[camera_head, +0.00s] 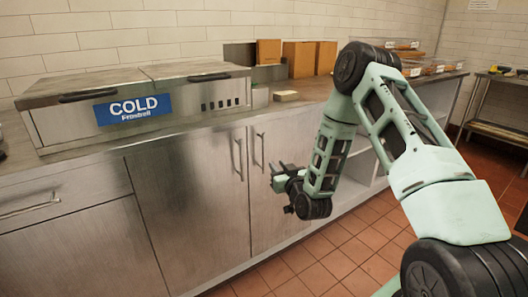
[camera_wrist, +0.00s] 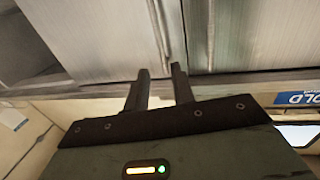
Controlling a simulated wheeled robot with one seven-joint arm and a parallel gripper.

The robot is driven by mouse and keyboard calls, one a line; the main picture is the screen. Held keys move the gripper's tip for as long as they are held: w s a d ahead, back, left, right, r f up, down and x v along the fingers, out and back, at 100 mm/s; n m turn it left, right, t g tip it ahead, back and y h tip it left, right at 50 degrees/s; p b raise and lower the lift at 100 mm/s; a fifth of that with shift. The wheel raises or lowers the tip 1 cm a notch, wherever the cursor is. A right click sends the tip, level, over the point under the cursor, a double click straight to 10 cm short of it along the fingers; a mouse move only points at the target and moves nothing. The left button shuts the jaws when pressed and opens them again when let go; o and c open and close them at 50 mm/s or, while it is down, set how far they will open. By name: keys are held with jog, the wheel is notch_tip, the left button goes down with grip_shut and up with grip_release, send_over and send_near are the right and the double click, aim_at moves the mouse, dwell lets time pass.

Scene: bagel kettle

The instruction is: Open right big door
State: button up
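The right big door (camera_head: 285,195) is a grey metal cabinet door under the counter, shut, partly hidden by my arm. Its upright bar handle (camera_head: 257,150) is near its left edge. The left big door (camera_head: 185,195) beside it is also shut, with its own handle (camera_head: 238,158). My gripper (camera_head: 276,174) is in front of the right door, to the right of and slightly below its handle in the head view. In the wrist view, which looks upside down, my gripper (camera_wrist: 160,70) has its two fingers apart with nothing between them. The right door's handle (camera_wrist: 157,28) lies beyond the fingertips.
A steel box with a blue COLD sign (camera_head: 133,108) stands on the counter. A drawer (camera_head: 60,198) is at the left. Open shelves (camera_head: 372,165) are right of the doors, behind my arm. The tiled floor (camera_head: 335,250) in front looks clear.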

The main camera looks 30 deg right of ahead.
aim_at(264, 150)
jog(key=w, duration=0.4)
jog(key=w+d, duration=0.1)
jog(key=w, duration=0.3)
jog(key=w+d, duration=0.1)
jog(key=w, duration=0.4)
jog(key=shift+c, duration=0.4)
jog(key=shift+s, duration=0.1)
grip_shut()
